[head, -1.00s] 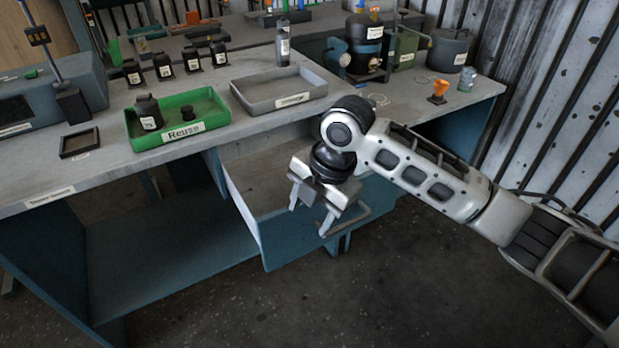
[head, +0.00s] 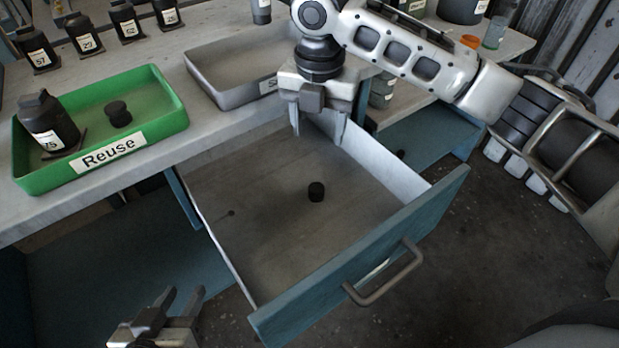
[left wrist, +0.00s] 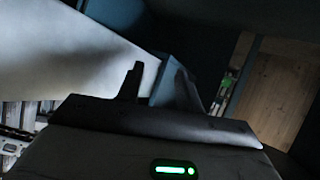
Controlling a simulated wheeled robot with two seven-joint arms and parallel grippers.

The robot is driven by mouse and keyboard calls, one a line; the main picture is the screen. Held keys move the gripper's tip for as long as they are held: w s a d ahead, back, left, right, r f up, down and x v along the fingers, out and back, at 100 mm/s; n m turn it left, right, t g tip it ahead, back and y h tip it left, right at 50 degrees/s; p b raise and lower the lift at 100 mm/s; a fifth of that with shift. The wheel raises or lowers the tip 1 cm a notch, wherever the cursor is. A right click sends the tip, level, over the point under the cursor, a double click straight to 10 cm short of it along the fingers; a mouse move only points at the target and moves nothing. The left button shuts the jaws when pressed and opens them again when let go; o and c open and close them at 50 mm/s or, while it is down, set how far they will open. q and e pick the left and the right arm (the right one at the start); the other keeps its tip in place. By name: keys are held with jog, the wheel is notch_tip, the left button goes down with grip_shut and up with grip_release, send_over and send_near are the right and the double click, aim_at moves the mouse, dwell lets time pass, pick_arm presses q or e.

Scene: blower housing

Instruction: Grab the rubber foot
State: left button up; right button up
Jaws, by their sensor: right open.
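A similar black, ridged piece (head: 118,113) sits in the green "Reuse" tray (head: 165,125) on the bench. My right gripper (head: 319,138) points down above the back of the drawer, behind the rubber foot. Its fingers are apart with nothing between them. My left gripper (head: 184,295) is low at the bottom left, outside the drawer; its fingers are apart and empty. In the left wrist view its fingers (left wrist: 159,80) also stand apart.
A black bottle (head: 48,125) leans in the green tray. A grey tray (head: 225,95) is beside it on the bench. Several numbered black bottles (head: 83,36) stand behind. The drawer front (head: 360,270) with its handle (head: 385,278) juts out over the floor.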

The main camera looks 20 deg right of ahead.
jog(key=b, duration=0.1)
send_over(316, 187)
notch_tip(316, 187, down, 8)
jog(key=shift+s+d+f, duration=0.1)
jog(key=shift+d+f, duration=0.05)
jog(key=shift+f, duration=0.05)
jog(key=shift+f+b, duration=0.6)
jog(key=shift+f, duration=2.5)
jog(key=shift+c, duration=0.3)
jog(key=c, duration=1)
